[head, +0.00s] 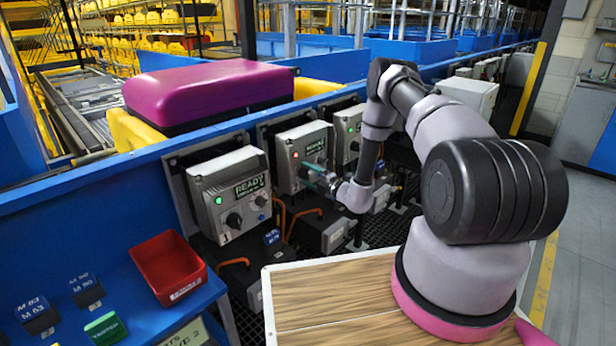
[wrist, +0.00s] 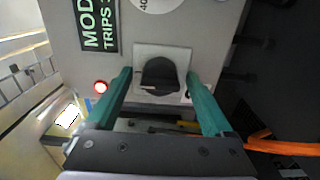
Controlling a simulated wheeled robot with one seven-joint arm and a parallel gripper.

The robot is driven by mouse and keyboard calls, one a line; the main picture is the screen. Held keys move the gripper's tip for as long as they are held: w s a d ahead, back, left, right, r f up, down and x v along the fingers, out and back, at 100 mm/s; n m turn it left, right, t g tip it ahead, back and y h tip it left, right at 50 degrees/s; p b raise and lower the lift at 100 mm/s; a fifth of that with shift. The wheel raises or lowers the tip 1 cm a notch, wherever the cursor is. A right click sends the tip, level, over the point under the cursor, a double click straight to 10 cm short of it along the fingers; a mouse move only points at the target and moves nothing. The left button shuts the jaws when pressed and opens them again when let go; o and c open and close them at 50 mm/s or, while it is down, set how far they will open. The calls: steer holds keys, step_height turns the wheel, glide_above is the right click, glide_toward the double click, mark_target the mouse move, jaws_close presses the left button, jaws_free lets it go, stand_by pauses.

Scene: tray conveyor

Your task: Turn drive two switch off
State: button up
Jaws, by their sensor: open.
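The second drive box (head: 290,150) is a grey box with a dark label, in the middle of the row on the blue conveyor side. My gripper (head: 316,177) is at its front, with teal fingers pointing at it. In the wrist view, my gripper (wrist: 160,80) is open, with one finger on each side of a black rotary switch (wrist: 160,75) on a pale square plate. Gaps show between the fingers and the knob.
A first box (head: 230,195) reading READY, with a green lamp and knobs, stands left. A third box (head: 348,130) is close on the right, behind my wrist. Orange cables (head: 300,220) hang below. A magenta case (head: 208,92) and red bin (head: 168,268) are at left.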

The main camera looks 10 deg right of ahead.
steer(key=shift+c, duration=0.3)
jaws_close()
steer(key=shift+n, duration=0.4)
steer(key=n, duration=0.3)
steer(key=shift+n, duration=0.3)
steer(key=n, duration=0.4)
steer(key=shift+n, duration=0.3)
steer(key=n, duration=0.4)
steer(key=shift+n, duration=0.3)
steer(key=shift+s+n, duration=0.1)
steer(key=shift+n, duration=2)
steer(key=shift+f, duration=0.1)
